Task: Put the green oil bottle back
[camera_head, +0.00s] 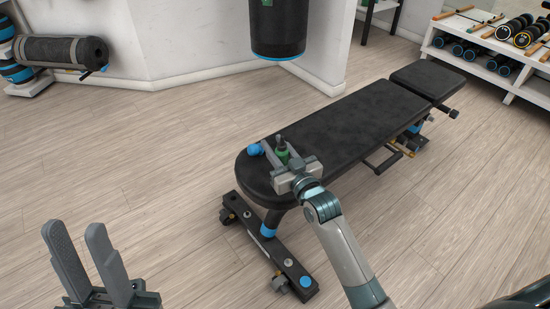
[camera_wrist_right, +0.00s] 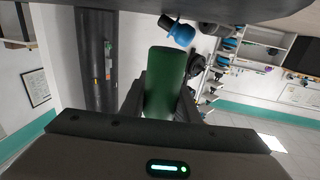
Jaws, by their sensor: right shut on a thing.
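The green oil bottle (camera_head: 282,155) is upright, with a dark cap, between the fingers of my right gripper (camera_head: 280,163). It is over the near, rounded end of the black bench (camera_head: 345,125). I cannot tell whether it touches the pad. In the right wrist view the green bottle (camera_wrist_right: 165,85) fills the space between the two fingers, which are shut on it. My left gripper (camera_head: 77,236) is at the lower left, empty, its fingers apart above the floor.
A punching bag (camera_head: 278,30) hangs behind the bench. A white rack (camera_head: 485,65) with dumbbells is at the back right, and a rolled mat (camera_head: 60,50) at the far left. Wooden floor (camera_head: 150,160) is clear left of the bench.

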